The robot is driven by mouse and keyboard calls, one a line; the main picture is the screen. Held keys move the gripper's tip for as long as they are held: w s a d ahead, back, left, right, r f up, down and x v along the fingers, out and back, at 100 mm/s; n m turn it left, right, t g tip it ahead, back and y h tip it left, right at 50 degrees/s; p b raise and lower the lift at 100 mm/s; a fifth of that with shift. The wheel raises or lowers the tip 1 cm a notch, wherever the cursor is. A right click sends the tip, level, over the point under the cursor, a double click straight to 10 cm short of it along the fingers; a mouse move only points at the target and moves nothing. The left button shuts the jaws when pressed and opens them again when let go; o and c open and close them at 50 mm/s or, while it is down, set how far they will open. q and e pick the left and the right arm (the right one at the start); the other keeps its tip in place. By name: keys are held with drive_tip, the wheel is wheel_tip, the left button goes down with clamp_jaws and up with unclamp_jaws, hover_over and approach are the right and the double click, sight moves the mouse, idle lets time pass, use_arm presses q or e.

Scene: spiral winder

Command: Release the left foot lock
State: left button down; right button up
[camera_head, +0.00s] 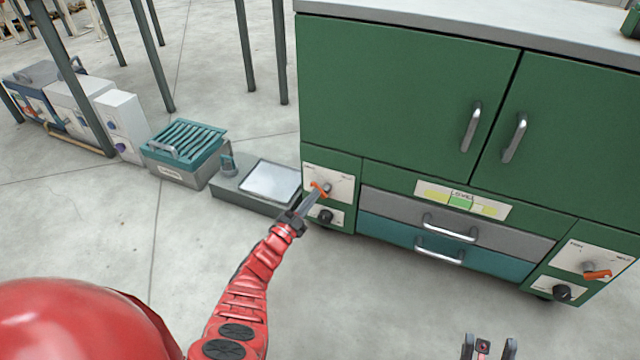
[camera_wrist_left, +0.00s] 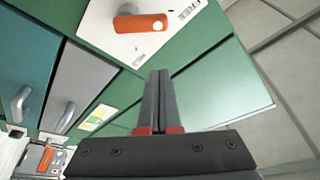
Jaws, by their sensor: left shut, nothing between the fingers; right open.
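The left foot lock is a lever with an orange end (camera_head: 319,188) on a white plate (camera_head: 342,181) at the lower left of the green cabinet. In the left wrist view the orange lever (camera_wrist_left: 140,23) lies sideways across the plate (camera_wrist_left: 100,20), and the word FREE is partly readable near the plate's edge. My left gripper (camera_head: 318,193) is shut and empty, with its tips close to the lever in the head view. In the wrist view the fingertips (camera_wrist_left: 160,72) appear apart from the lever; contact is not visible. My right gripper (camera_head: 490,346) is open and empty at the bottom edge.
A black knob (camera_head: 325,216) sits below the lever. Drawers with metal handles (camera_head: 450,229) are to the right, and another orange lever (camera_head: 597,274) is at the far right. A flat-topped grey box (camera_head: 270,181) and a teal-topped box (camera_head: 186,143) stand left. The front floor is clear.

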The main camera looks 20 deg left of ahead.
use_arm(q)
drive_tip(key=shift+p+v, duration=0.55)
drive_tip(key=shift+v, duration=1.85)
drive_tip(key=shift+r, duration=0.1)
